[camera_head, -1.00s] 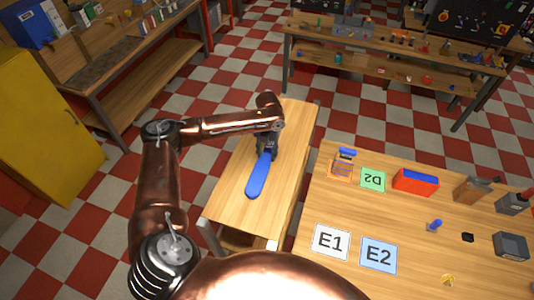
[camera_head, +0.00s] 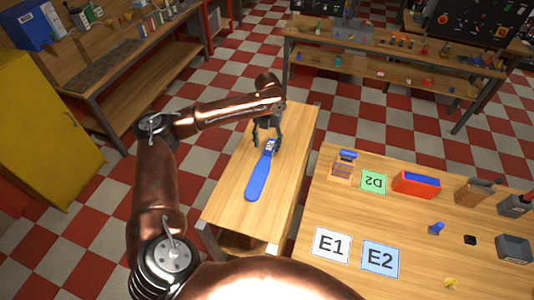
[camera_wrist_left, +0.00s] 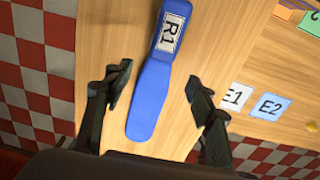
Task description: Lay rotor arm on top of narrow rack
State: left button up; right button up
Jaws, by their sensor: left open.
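The blue rotor arm (camera_head: 259,178) lies flat on the narrow wooden rack (camera_head: 230,205) in the head view. Its label end, marked R1, points away from me. My left gripper (camera_head: 267,138) is open above the label end, with its fingers apart and apparently not touching it. In the left wrist view the rotor arm (camera_wrist_left: 152,90) lies between the spread fingers of the gripper (camera_wrist_left: 160,88), on bare wood. My right gripper is not in view.
A wooden table (camera_head: 310,270) at right holds cards E1 (camera_head: 331,245), E2 (camera_head: 380,259) and D2 (camera_head: 374,182), a red box (camera_head: 415,184) and other small parts. A yellow cabinet (camera_head: 45,130) stands at left. The rack's top around the rotor arm is clear.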

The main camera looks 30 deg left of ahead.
pick_arm(q)
jog(key=shift+w+r, duration=0.1)
jog(key=shift+r, duration=2.25)
